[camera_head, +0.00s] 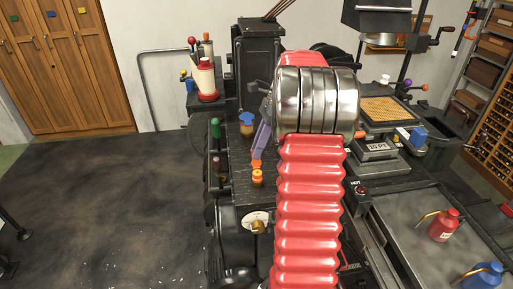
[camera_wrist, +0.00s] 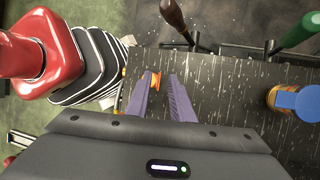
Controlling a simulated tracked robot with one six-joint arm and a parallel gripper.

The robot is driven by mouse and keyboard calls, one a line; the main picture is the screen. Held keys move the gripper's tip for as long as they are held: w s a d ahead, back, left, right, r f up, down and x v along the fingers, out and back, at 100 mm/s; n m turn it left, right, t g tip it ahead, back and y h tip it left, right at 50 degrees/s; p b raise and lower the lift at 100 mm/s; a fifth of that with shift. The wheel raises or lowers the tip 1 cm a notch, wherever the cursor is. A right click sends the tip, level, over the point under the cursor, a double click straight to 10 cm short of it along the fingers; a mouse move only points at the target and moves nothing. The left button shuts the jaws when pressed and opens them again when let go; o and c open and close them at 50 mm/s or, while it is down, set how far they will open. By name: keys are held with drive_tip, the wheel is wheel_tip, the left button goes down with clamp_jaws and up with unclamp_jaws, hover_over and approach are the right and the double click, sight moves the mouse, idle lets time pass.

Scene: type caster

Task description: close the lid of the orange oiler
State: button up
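The small orange oiler (camera_head: 257,178) stands on the dark machine top in the head view, just below my fingertips. An orange part (camera_head: 256,164), probably its lid, shows right at the fingertips; its exact angle is hard to tell. My gripper (camera_head: 259,151) reaches down to it with purple fingers. In the wrist view the two fingers (camera_wrist: 162,76) are parted, with a gap between them. Orange parts (camera_wrist: 156,80) show at the left finger, some in the gap and some on its outer side. The left finger hides much of the oiler.
A blue-lidded oiler (camera_head: 247,122) stands farther back on the same surface; it also shows at the right of the wrist view (camera_wrist: 295,100). Knobbed levers, including a green one (camera_head: 215,128), line the left edge. A red-and-white container (camera_head: 207,82) stands behind.

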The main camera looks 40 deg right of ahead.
clamp_jaws()
idle(0.5)
drive_tip(key=shift+r, duration=0.1)
